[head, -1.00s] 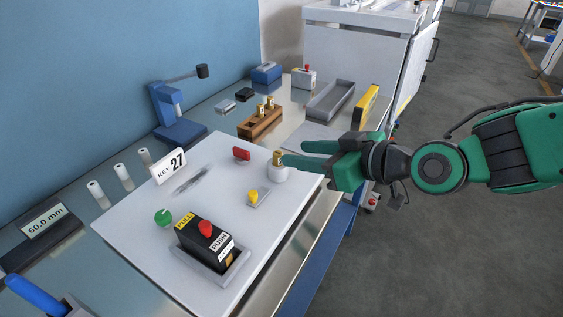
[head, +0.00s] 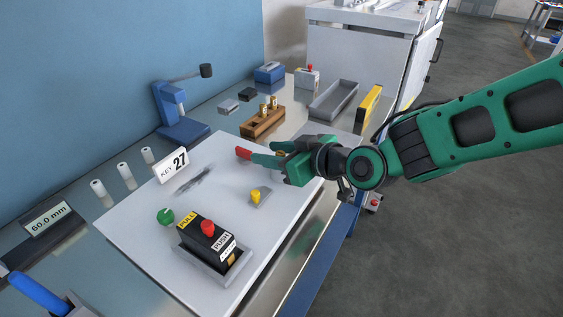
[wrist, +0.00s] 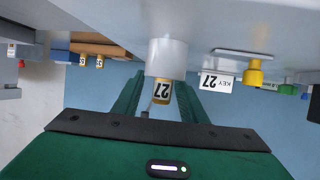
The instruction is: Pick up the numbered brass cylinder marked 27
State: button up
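The brass cylinder marked 27 (wrist: 162,92) stands in a round white holder (wrist: 167,57), shown upside down in the wrist view. My gripper (wrist: 159,80) is open, with one green finger on each side of the cylinder and a gap visible on both sides. In the head view my gripper (head: 262,151) reaches in from the right over the white board. There it hides the holder and nearly all of the cylinder. A white card reading "KEY 27" (head: 172,166) stands on the board and also shows in the wrist view (wrist: 216,82).
A red piece (head: 242,153) lies close to my fingertips in the head view. A yellow knob (head: 255,195) and a black PULL/PUSH box with a red button (head: 207,229) are nearer. A wooden block (head: 262,122) behind holds other brass cylinders.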

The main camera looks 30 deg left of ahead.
jog(key=shift+a+f, duration=0.1)
jog(key=shift+a, duration=0.2)
jog(key=shift+c, duration=0.6)
grip_shut()
